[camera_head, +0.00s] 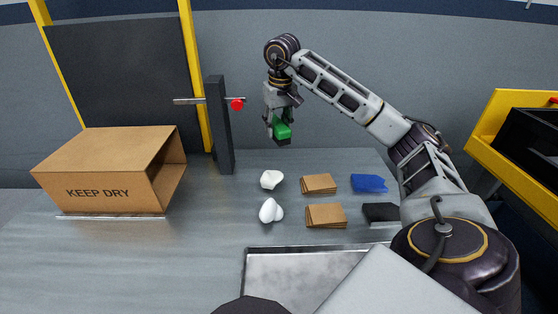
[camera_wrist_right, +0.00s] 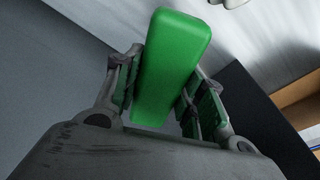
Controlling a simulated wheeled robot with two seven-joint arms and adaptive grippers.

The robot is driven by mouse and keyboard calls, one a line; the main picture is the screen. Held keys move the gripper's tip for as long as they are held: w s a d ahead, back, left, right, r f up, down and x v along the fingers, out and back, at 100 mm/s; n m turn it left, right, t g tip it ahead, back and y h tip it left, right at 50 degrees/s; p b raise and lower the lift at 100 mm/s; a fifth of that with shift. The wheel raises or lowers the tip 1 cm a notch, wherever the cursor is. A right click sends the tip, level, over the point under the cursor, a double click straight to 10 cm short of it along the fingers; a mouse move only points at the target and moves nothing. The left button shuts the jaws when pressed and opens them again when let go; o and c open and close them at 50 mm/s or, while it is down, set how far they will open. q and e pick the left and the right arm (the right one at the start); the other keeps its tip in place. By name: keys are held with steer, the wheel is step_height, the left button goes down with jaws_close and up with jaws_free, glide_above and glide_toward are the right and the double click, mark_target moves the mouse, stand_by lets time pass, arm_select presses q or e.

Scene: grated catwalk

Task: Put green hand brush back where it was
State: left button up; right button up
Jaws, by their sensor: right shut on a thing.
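The green hand brush (camera_head: 283,130) is held up in the air by my right gripper (camera_head: 279,122), above the back part of the grey work surface. In the right wrist view the brush's green body (camera_wrist_right: 168,65) stands between the two fingers of my right gripper (camera_wrist_right: 158,95), which are shut on it. Dark bristles show at its lower end in the head view. My left gripper is not in view.
A cardboard box (camera_head: 103,174) marked KEEP DRY lies open at left, near a dark upright post (camera_head: 219,125). Two white lumps (camera_head: 271,211), brown cardboard pieces (camera_head: 325,215), a blue item (camera_head: 368,183) and a black item (camera_head: 380,212) lie on the surface. A metal tray (camera_head: 290,277) is in front.

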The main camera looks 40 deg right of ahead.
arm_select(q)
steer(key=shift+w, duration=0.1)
arm_select(e)
steer(key=shift+a, duration=0.1)
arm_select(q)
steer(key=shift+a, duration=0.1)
arm_select(e)
steer(key=shift+f, duration=0.45)
step_height(320, 180, down, 4)
steer(key=shift+s+f+b, duration=0.1)
steer(key=shift+f+b, duration=0.1)
steer(key=shift+b, duration=0.8)
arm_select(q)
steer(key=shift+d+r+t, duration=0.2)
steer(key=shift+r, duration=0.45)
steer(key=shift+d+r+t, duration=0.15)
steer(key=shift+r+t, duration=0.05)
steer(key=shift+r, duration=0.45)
arm_select(e)
steer(key=shift+f, duration=0.45)
